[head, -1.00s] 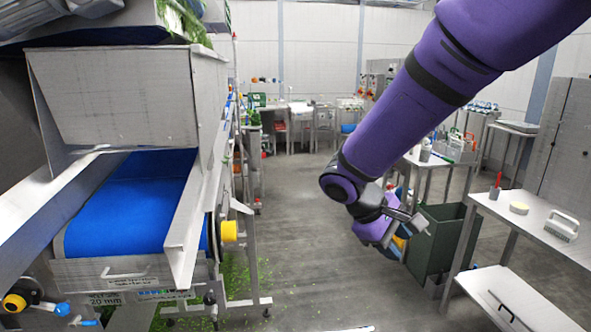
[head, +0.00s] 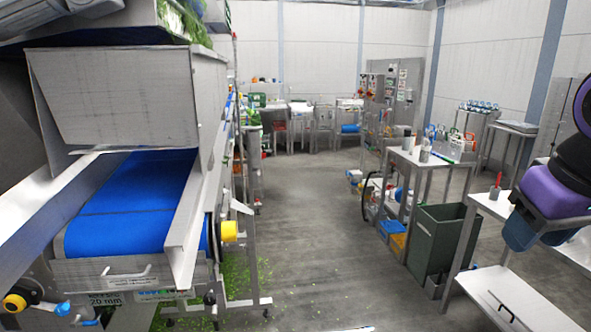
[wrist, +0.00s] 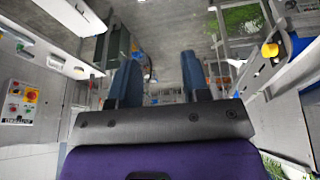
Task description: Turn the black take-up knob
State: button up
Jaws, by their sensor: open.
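A small black knob (head: 209,298) shows low on the near right corner of the conveyor frame in the head view. It is small, and I cannot be sure it is the take-up knob. A yellow round part (head: 229,231) sits above it at the end of the blue belt (head: 130,205). My gripper (wrist: 160,60) is open and empty in the wrist view, its two dark blue fingers apart. The yellow part (wrist: 270,50) shows there at the upper right, well away from the fingers. I cannot make out the black knob in that view.
A yellow-and-black round part (head: 14,302) is at the lower left. Green scraps (head: 240,285) lie under the conveyor. A steel table (head: 560,245) and a dark green bin (head: 438,240) stand at right. The middle floor (head: 310,230) is clear.

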aim_at(209, 299)
jog(key=u, duration=1.3)
jog(key=l+u, duration=0.2)
jog(key=l, duration=0.9)
